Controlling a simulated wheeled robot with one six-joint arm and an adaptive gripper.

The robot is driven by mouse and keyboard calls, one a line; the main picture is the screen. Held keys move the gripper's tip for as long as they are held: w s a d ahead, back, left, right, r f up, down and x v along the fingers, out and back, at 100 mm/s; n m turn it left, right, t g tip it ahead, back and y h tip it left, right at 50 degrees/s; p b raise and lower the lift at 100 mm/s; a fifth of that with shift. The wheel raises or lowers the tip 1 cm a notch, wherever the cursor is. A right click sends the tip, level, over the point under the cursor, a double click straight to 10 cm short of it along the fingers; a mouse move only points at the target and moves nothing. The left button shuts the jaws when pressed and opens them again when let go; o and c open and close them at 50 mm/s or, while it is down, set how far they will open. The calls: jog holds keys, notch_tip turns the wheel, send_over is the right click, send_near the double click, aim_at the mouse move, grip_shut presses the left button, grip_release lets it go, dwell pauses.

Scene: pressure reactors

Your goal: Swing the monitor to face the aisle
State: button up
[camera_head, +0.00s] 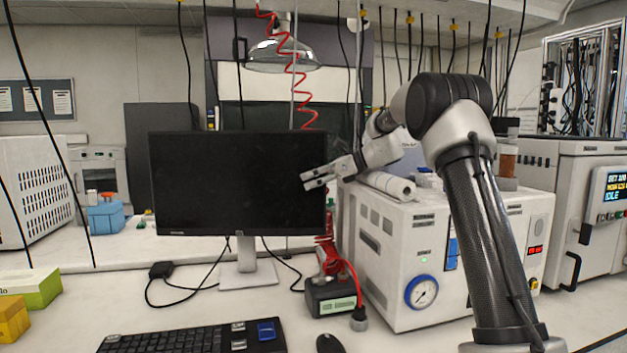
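The monitor (238,185) has a dark, blank screen and stands upright on a pale grey stand (247,268) on the bench. Its screen faces my camera nearly square on. My arm reaches in from the right over a white instrument. My gripper (310,180) is in front of the monitor's right edge, its fingers pointing left, overlapping the screen in this view. I cannot tell whether it touches the monitor. The fingers look slightly parted, with nothing seen between them, but the gap is too small to be sure.
A keyboard (195,338), a mouse (330,343) and loose black cables lie before the monitor. A small device (333,296) with a display and red tubing stands right of the stand. A white instrument with a gauge (422,292) stands beyond it. Green and yellow boxes (30,288) sit at left.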

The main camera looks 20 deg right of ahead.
notch_tip(320, 180, up, 10)
dwell(0.6)
